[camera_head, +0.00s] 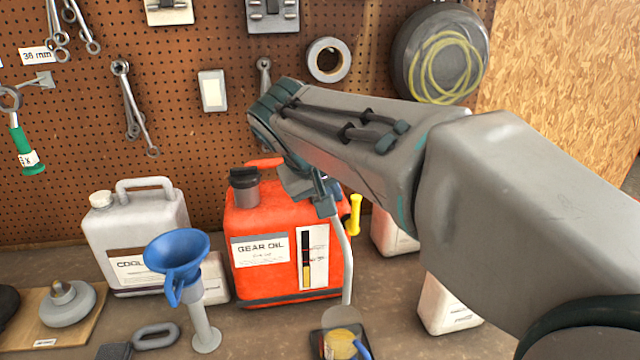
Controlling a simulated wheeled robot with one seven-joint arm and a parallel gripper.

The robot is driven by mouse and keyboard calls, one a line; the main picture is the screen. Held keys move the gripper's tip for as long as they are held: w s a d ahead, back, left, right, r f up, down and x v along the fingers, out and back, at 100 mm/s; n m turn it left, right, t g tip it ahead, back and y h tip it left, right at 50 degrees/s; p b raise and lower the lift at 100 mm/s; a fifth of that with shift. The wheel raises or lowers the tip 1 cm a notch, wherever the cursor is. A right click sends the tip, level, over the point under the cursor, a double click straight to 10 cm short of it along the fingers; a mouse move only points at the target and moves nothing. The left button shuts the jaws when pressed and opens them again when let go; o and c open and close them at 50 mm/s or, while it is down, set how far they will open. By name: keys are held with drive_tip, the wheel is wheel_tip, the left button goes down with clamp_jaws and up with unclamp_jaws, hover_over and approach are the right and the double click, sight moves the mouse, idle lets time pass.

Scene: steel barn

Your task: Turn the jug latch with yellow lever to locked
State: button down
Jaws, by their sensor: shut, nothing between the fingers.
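The red gear oil jug (270,225) stands upright on the bench against the pegboard, its label facing me. It has a dark cap at its top left and a red handle partly hidden by my arm. The yellow lever (354,214) shows at the jug's upper right side, standing close to upright. The latch body behind it is mostly hidden. My gripper (326,208) points down in front of the jug's upper right, just left of the yellow lever. It is shut and empty. I cannot tell whether it touches the jug or the lever.
A curved grey rod (345,265) rises in front of the jug, below my gripper. A blue funnel (176,255) on a stand and a pale coolant jug (135,225) stand left. White containers (445,308) stand right, partly behind my arm. A yellow-and-blue item (340,343) lies at the front.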

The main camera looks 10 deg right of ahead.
sight(354, 213)
drive_tip(key=x, duration=0.7)
drive_tip(key=shift+w+f+p, duration=0.15)
drive_tip(key=shift+p, duration=0.2)
drive_tip(key=shift+d, duration=0.1)
